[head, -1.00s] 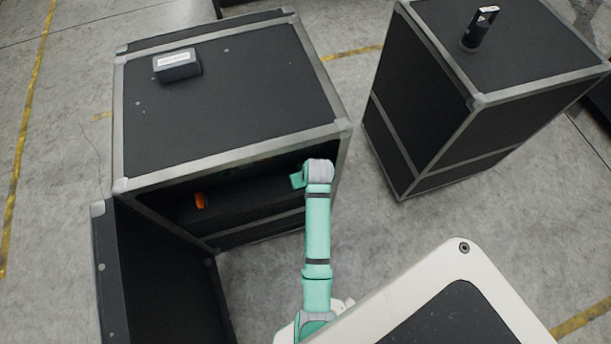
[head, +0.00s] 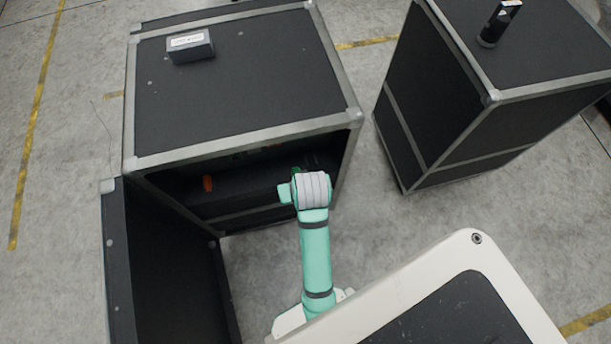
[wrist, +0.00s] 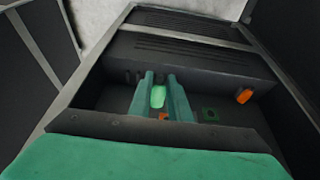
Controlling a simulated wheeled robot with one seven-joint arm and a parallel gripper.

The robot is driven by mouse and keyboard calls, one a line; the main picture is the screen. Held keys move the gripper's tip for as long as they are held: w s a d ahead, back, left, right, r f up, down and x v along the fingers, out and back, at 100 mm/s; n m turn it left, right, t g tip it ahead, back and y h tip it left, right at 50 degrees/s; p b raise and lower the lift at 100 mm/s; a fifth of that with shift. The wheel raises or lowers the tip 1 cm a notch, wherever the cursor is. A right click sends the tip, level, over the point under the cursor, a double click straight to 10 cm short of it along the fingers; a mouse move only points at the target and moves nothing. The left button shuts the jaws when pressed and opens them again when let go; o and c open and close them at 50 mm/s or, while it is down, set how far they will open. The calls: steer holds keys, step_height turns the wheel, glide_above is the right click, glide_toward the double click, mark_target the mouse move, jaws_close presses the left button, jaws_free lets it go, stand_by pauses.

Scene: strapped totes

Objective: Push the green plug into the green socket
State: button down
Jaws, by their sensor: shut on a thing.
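In the wrist view my gripper (wrist: 160,84) is shut on the bright green plug (wrist: 158,97), which shows between the two teal fingers. The green socket (wrist: 209,115), a dark green square with a dark middle, is to the right of the fingers and a little lower in the picture. The plug is apart from the socket. In the head view my wrist is at the right part of the open case front and hides the fingers and most of what they hold. The socket cannot be made out there.
The black case (head: 240,75) has an open front with grey edges and an open door (head: 165,270) at left. Inside is an orange plug (head: 208,183), also in the wrist view (wrist: 243,95). A small orange piece (wrist: 163,116) shows between the fingers. A second case (head: 430,110) stands right.

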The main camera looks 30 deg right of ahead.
steer(key=shift+s+a+r, duration=0.2)
steer(key=shift+s+a, duration=0.05)
steer(key=shift+a, duration=0.05)
steer(key=w+a+f, duration=0.3)
steer(key=w+a, duration=0.2)
steer(key=a, duration=0.3)
steer(key=w+a+f, duration=0.4)
steer(key=w+a, duration=0.1)
steer(key=a, duration=0.3)
steer(key=shift+w, duration=0.2)
steer(key=shift+w+d, duration=0.25)
steer(key=shift+w, duration=0.65)
steer(key=shift+w+d, duration=0.2)
steer(key=shift+w, duration=0.65)
steer(key=shift+w+d, duration=0.25)
steer(key=shift+w, duration=0.65)
steer(key=shift+w+d, duration=0.1)
steer(key=shift+w, duration=0.4)
stand_by(0.4)
